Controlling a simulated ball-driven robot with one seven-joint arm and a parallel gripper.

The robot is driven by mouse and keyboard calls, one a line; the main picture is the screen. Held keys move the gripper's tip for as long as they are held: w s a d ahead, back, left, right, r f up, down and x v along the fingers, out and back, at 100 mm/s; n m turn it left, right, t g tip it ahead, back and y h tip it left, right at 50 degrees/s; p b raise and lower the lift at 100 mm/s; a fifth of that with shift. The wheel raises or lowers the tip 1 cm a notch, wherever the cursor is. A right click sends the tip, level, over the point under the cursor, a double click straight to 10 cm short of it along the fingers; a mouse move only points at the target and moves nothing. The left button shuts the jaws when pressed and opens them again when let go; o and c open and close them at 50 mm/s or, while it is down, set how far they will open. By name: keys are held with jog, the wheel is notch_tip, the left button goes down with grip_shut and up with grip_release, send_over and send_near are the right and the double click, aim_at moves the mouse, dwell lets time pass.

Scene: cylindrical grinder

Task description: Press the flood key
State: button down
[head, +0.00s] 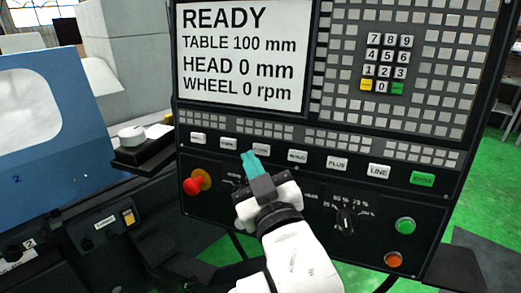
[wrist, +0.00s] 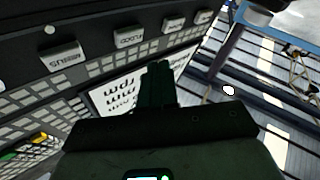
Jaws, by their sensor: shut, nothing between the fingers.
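The flood key (head: 262,144) is a small pale labelled key in the row below the screen, just left of the minus key (head: 297,156). Its label is too small to read in the head view. In the wrist view the flood key (wrist: 128,39) appears upside down, beside the minus key (wrist: 62,57). My gripper (head: 249,156) has teal fingers, shut and empty, with tips just left of and below the flood key in the head view. The fingers also show in the wrist view (wrist: 158,68). I cannot tell the gap between tips and panel.
The screen (head: 242,50) reads READY. Plus (head: 337,164), line (head: 379,171) and green cycle (head: 422,179) keys continue rightward. A red emergency knob (head: 196,182) sticks out left of my gripper. A rotary dial (head: 346,219) and green button (head: 405,225) sit below.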

jog(key=shift+s+a+r, duration=0.1)
jog(key=shift+s+a, duration=0.1)
jog(key=shift+s, duration=0.4)
jog(key=shift+s+a+r, duration=0.1)
jog(key=shift+s+a, duration=0.05)
jog(key=shift+s, duration=0.4)
